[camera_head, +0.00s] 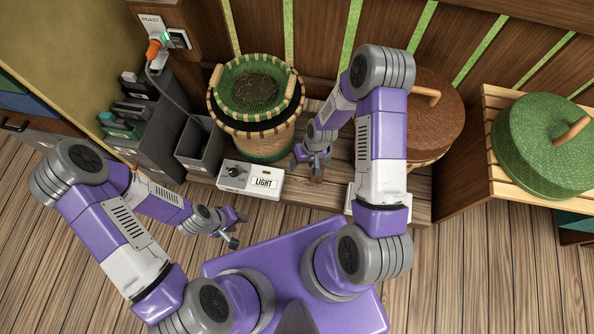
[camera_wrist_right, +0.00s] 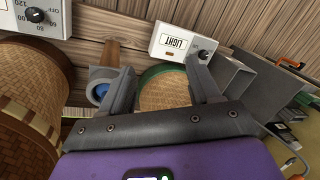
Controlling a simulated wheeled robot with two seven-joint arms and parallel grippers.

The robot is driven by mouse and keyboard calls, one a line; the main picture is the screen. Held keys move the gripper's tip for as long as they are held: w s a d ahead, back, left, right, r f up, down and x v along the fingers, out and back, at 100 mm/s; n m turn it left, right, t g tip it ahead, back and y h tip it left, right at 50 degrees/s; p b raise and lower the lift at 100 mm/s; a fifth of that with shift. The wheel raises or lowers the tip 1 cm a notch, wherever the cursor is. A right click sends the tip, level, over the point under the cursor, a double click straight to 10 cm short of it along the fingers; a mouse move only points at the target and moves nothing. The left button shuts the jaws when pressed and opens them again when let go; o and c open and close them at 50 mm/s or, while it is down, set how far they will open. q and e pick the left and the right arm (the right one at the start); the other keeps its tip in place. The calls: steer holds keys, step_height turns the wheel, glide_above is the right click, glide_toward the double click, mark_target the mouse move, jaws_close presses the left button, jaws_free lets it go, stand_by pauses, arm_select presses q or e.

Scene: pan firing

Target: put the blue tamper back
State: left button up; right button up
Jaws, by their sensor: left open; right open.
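A blue round piece (camera_wrist_right: 101,91) in a grey ring shows in the right wrist view, just left of my right gripper's left finger; it looks like the blue tamper, partly covered by that finger. A brown wooden piece (camera_wrist_right: 105,53) lies beyond it. I cannot make out the blue part in the head view. My right gripper (camera_head: 312,165) is open and empty above the wooden bench, right of the woven basket (camera_head: 263,142); in the right wrist view its fingers (camera_wrist_right: 162,84) are spread with the basket's green-rimmed side beyond them. My left gripper (camera_head: 238,229) is open and empty over the floor, in front of the bench.
A white LIGHT box (camera_head: 249,180) sits at the bench's front, left of my right gripper. A grey open bin (camera_head: 199,148) and a tool rack (camera_head: 128,118) stand to the left. A brown-lidded basket (camera_head: 432,112) is right of my right arm; a green lid (camera_head: 540,150) is farther right.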

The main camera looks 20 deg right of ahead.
steer(key=s+a+m, duration=0.1)
steer(key=s+a, duration=0.2)
steer(key=s, duration=0.3)
steer(key=s+a+m+y, duration=0.1)
steer(key=s+a, duration=0.3)
steer(key=s, duration=0.2)
steer(key=shift+a, duration=0.25)
step_height(320, 180, up, 3)
steer(key=shift+f+p, duration=0.2)
steer(key=shift+p, duration=1.05)
